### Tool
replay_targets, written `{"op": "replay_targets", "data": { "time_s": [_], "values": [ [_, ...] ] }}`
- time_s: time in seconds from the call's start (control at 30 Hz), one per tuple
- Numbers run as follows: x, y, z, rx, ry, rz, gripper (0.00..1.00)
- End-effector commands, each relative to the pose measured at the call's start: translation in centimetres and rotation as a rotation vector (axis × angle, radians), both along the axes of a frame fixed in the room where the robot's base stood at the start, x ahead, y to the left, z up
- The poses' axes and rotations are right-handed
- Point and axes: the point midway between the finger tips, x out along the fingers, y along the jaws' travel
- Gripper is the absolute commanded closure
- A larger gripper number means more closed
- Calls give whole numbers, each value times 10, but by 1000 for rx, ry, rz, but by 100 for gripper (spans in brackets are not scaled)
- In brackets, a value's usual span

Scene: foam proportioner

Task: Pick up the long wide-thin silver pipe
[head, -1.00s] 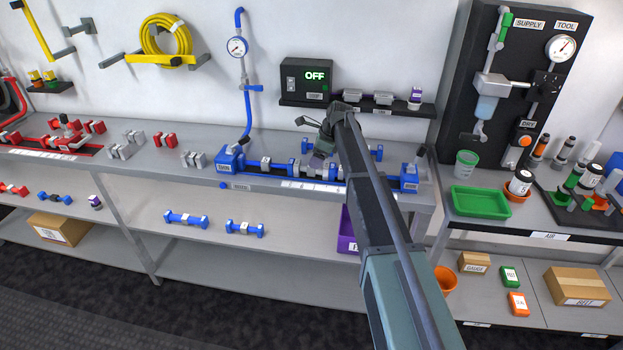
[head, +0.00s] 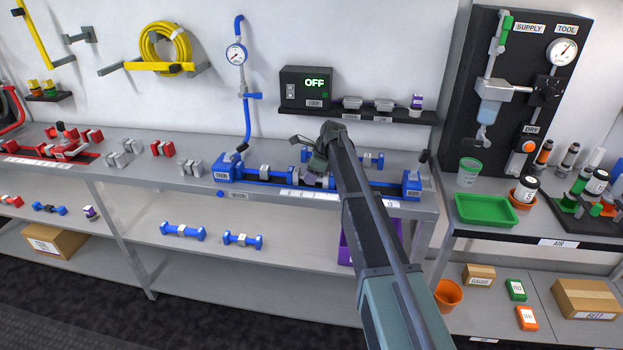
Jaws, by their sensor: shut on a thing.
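My gripper (head: 316,165) is over the middle of the blue fixture (head: 225,164) on the workbench. It is shut on a small grey piece (head: 314,181) low between the fixture's ends; my arm and the small size hide most of it, so I cannot tell its length or whether it rests in the fixture. Other silver pieces stand on the bench to the left: one pair (head: 118,160), another behind it (head: 133,146), and one (head: 193,168) just left of the fixture. A silver block (head: 265,171) sits in the fixture left of my gripper.
A blue-ended part (head: 373,160) lies behind the fixture. A black shelf (head: 400,116) with grey pieces and a control box (head: 306,88) reading OFF are on the wall behind. A red fixture (head: 62,150) is at the far left.

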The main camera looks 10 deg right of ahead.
Motion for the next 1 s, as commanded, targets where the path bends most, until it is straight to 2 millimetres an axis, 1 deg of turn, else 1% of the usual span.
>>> {"op": "replay_targets", "data": {
  "time_s": [0.2, 0.33, 0.47, 0.57, 0.67, 0.77, 1.0],
  "values": [
    [0, 0, 0, 0, 0, 0, 91],
    [0, 0, 5, 0, 0, 0, 91],
    [0, 0, 18, 0, 0, 0, 91],
    [0, 0, 35, 0, 0, 0, 91],
    [0, 0, 57, 0, 0, 0, 91],
    [0, 0, 85, 0, 0, 0, 91],
    [0, 0, 168, 0, 0, 0, 91]
  ]
}}
